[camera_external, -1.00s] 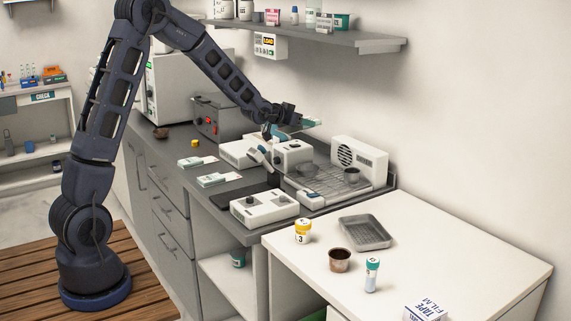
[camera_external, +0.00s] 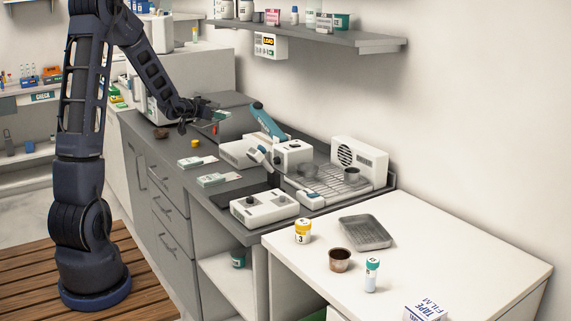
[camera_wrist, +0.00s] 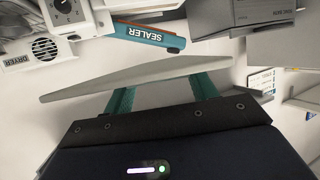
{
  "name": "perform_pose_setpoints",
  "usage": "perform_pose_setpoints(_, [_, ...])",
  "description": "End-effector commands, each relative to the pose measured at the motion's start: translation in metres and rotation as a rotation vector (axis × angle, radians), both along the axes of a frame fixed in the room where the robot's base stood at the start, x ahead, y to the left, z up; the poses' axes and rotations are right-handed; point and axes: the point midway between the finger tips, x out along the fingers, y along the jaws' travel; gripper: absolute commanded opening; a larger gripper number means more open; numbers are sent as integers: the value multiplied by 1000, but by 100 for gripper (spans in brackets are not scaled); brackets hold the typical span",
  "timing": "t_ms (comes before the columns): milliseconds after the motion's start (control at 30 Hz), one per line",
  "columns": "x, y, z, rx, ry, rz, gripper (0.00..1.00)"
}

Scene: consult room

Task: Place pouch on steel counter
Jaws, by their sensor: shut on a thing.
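My gripper (camera_external: 198,112) hangs above the back part of the grey counter (camera_external: 228,187), which is likely the steel counter. In the wrist view its teal fingers (camera_wrist: 162,98) are shut on a thin, flat, pale grey sheet, likely the pouch (camera_wrist: 125,82). The pouch juts out widely to both sides of the fingers and is off the counter. In the external view it is too small and hidden by the gripper to make out clearly. The blue sealer arm (camera_external: 267,122) stands raised to the right of my gripper and reads SEALER in the wrist view (camera_wrist: 148,35).
A shelf (camera_external: 330,38) hangs above. A white table (camera_external: 420,255) with a metal tray (camera_external: 365,232) stands in front.

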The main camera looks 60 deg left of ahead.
Motion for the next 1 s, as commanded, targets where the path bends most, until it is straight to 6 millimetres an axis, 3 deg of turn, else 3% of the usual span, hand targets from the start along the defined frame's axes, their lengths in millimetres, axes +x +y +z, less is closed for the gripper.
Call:
perform_pose_setpoints(300, [-49,29,-5,-15,7,39,24])
perform_pose_setpoints(800, [-46,27,-103,-16,9,36,24])
perform_pose_setpoints(1000, [-46,27,-124,-14,7,36,24])
